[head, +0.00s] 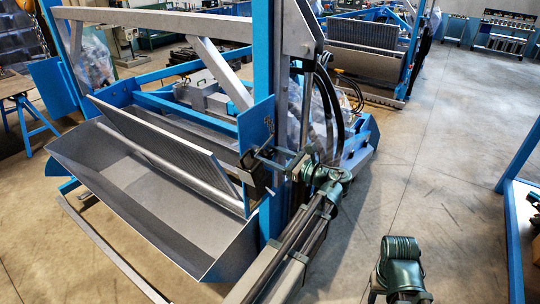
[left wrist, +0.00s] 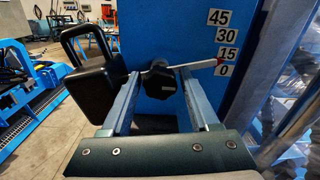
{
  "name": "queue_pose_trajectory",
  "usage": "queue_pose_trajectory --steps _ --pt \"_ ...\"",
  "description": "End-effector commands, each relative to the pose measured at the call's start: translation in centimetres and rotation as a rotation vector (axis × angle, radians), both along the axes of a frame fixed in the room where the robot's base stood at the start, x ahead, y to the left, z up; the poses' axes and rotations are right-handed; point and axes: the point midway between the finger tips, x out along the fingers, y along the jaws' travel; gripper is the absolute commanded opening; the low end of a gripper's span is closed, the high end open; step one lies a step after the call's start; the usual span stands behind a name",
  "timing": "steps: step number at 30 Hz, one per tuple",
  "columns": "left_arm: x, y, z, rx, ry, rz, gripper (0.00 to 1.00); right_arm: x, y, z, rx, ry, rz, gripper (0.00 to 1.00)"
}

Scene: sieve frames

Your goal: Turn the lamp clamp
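In the left wrist view a black lobed clamp knob (left wrist: 158,86) sits in front of a blue plate (left wrist: 185,50). A rod runs right from it to a red pointer (left wrist: 220,62) beside the 15 and 0 labels. The black lamp box (left wrist: 97,87) with its loop bracket is left of the knob. My left gripper (left wrist: 160,76) is open, one finger on each side of the knob, with visible gaps. In the head view my left gripper (head: 268,163) reaches the blue plate (head: 256,135); the knob is hidden there.
A grey trough (head: 130,180) and a slanted sieve screen (head: 165,145) lie left of the blue post (head: 265,60). A second machine (head: 365,50) stands behind. The floor at right (head: 440,150) is clear up to a blue frame (head: 512,190).

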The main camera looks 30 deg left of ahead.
Motion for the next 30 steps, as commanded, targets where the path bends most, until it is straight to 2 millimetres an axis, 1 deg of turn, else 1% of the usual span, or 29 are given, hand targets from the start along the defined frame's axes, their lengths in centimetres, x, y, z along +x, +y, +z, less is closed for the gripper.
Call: queue_pose_trajectory --steps 1,5,6,8,9,10,16,20,26,30 --pt "0.00 -0.01 0.00 0.000 0.000 0.000 0.51 0.00 0.00 0.00 0.000 0.000 0.000 0.50" --pt "0.00 -0.02 0.00 0.000 0.000 0.000 0.28 0.00 0.00 0.00 0.000 0.000 0.000 0.50" --pt "0.00 -0.03 0.00 0.000 0.000 0.000 0.21 0.00 0.00 0.00 0.000 0.000 0.000 0.50" --pt "0.00 -0.03 0.00 0.000 0.000 0.000 0.10 0.00 0.00 0.00 0.000 0.000 0.000 0.50" --pt "0.00 -0.03 0.00 0.000 0.000 0.000 0.03 0.00 0.00 0.00 0.000 0.000 0.000 0.50" --pt "0.00 -0.03 0.00 0.000 0.000 0.000 0.00 0.00 0.00 0.00 0.000 0.000 0.000 0.50" --pt "0.00 -0.04 0.00 -0.001 -0.013 0.000 0.00 0.00 0.00 0.00 0.000 0.000 0.000 0.50" --pt "-0.02 -0.04 -0.01 -0.004 -0.054 0.000 0.00 0.00 0.00 -0.01 0.000 0.000 0.000 0.50" --pt "-0.05 -0.04 -0.03 -0.015 -0.185 0.000 0.00 0.00 0.00 -0.02 0.000 0.000 0.000 0.50" --pt "-0.08 -0.03 -0.04 -0.025 -0.313 0.000 0.00 0.00 0.00 -0.03 0.000 0.000 0.000 0.50"
